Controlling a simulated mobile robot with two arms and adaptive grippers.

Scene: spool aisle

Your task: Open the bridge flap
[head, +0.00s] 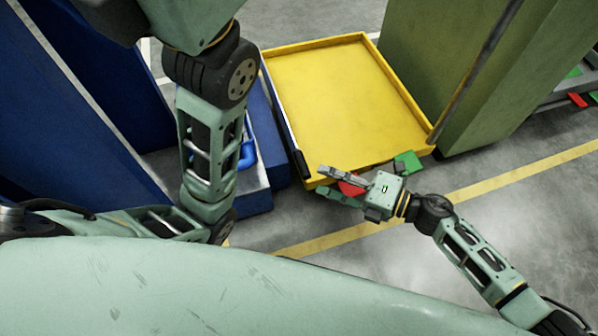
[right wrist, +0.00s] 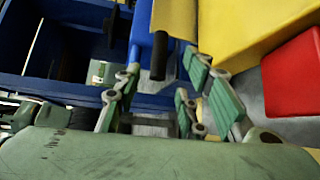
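The yellow panel (head: 340,105) with a raised rim, which looks like the bridge flap, lies across the gap between the blue and green units. A black grip (head: 301,163) sits at the near end of its left edge. My right gripper (head: 328,182) is open and empty at the near left corner, its fingers pointing left. In the right wrist view a black rounded bar end (right wrist: 159,55), probably that grip, shows beyond the spread fingers (right wrist: 165,95), apart from them as far as I can tell. My left arm rises at the left; its gripper is out of frame.
A red piece (head: 352,187) shows behind my right gripper, and large in the right wrist view (right wrist: 294,75). A green block (head: 408,162) is at the panel's near right corner. A blue unit (head: 262,150) stands left, a green cabinet (head: 440,60) right. Floor at lower right is clear.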

